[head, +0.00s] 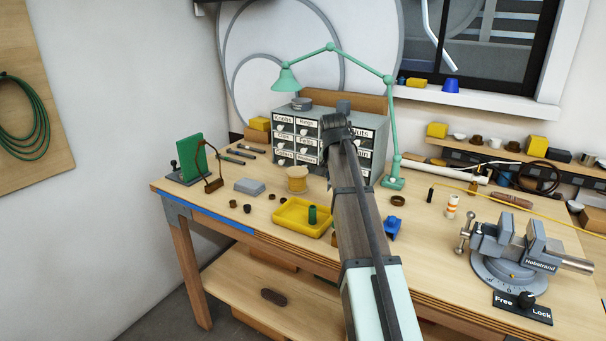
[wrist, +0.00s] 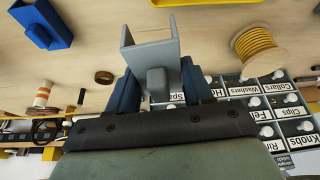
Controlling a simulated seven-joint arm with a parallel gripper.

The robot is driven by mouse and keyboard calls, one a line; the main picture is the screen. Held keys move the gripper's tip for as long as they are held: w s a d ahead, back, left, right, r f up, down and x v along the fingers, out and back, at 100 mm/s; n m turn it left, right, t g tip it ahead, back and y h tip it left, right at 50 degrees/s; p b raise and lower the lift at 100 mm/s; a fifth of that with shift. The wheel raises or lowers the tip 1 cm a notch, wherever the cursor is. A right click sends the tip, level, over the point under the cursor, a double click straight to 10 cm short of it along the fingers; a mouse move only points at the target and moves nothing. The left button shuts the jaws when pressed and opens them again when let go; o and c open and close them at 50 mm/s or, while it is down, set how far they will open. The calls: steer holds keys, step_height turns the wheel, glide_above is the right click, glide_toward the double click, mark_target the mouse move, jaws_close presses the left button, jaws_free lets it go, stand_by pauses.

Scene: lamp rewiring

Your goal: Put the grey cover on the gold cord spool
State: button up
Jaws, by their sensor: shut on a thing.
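The grey cover (wrist: 150,52) is an angular, open-sided piece with a rounded tab. My gripper (wrist: 160,84) is shut on the tab, between its blue fingers. The cover's walls point away from the gripper, and the cover is apart from the spool. The gold cord spool (head: 297,178) stands on the bench in front of the drawer cabinet, with pale wooden flanges. It also shows in the wrist view (wrist: 258,50), right of the cover. In the head view my gripper (head: 343,140) is right of the spool; my arm hides its fingers and the cover.
The labelled drawer cabinet (head: 322,140) stands behind the spool. A yellow tray (head: 285,222) with a green cylinder lies in front of it. A grey box (head: 250,186) lies left of the spool. A blue holder (head: 392,229), green lamp (head: 392,183) and vise (head: 510,250) are to the right.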

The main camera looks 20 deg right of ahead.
steer(key=w+a+r+n, duration=0.1)
steer(key=w+a+r, duration=0.15)
steer(key=w, duration=0.45)
steer(key=w+a+r+n, duration=0.1)
steer(key=w+a+r, duration=0.1)
steer(key=w+a, duration=0.35)
steer(key=r+n+t+y, duration=0.1)
steer(key=r+n+y, duration=0.15)
steer(key=n, duration=0.35)
glide_above(296, 168)
steer(key=s, duration=0.2)
steer(key=shift+f, duration=0.5)
steer(key=shift+w+f, duration=0.15)
steer(key=shift+f, duration=2.15)
steer(key=shift+w+f, duration=0.1)
steer(key=shift+f, duration=2.15)
steer(key=shift+f, duration=0.1)
steer(key=o, duration=1.1)
steer(key=v, duration=1.2)
steer(key=shift+d, duration=0.1)
